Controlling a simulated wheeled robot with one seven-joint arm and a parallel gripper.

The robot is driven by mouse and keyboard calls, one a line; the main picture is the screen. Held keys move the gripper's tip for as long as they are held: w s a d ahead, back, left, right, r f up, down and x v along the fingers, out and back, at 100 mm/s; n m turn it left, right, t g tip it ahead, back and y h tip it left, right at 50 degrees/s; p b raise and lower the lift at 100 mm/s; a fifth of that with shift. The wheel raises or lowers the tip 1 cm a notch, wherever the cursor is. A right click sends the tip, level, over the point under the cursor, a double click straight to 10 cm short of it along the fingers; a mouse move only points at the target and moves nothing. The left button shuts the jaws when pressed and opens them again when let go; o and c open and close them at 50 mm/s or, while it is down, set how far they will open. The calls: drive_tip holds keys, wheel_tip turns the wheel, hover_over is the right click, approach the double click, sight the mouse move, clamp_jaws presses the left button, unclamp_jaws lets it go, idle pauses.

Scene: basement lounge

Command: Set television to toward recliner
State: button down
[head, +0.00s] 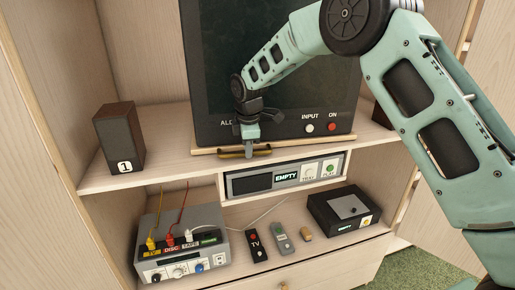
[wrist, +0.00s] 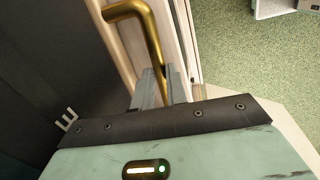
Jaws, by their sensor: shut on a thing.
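The television (head: 225,75) is a large dark set with a white INPUT button and a red ON button. It stands in the cabinet on a thin wooden board (head: 325,142), its dark screen facing out toward me. A brass handle (head: 264,152) sits at the board's front edge. My gripper (head: 249,150) is at this handle, below the screen's lower edge, and is shut on it. In the wrist view the bent brass handle (wrist: 148,30) runs down to my gripper's fingers (wrist: 162,85). My arm hides part of the screen. No recliner shows.
A speaker marked 1 (head: 119,138) stands left on the shelf. Below are a player showing EMPTY (head: 250,184), a grey box with plugged cables (head: 182,245), remotes (head: 256,245) and a black box (head: 344,207). Green carpet (wrist: 250,55) is open outside the cabinet.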

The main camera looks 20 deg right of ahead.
sight(227, 142)
drive_tip(key=w+a+m, duration=0.1)
drive_tip(key=w+a+m+p, duration=0.1)
drive_tip(key=w+a, duration=0.1)
drive_tip(key=w+a+m, duration=0.1)
drive_tip(key=a, duration=0.1)
drive_tip(key=shift+w+a+r+p, duration=0.1)
drive_tip(key=shift+w+a+p, duration=0.05)
drive_tip(key=shift+a+p, duration=0.15)
drive_tip(key=c, duration=1.4)
unclamp_jaws()
drive_tip(key=shift+w+a, duration=0.1)
drive_tip(key=s+r+b, duration=0.1)
drive_tip(key=r, duration=0.4)
drive_tip(key=s+r+b, duration=0.1)
drive_tip(key=r+b, duration=0.1)
drive_tip(key=r, duration=0.4)
drive_tip(key=s+a+r+b, duration=0.1)
drive_tip(key=r, duration=0.5)
drive_tip(key=shift+s, duration=0.15)
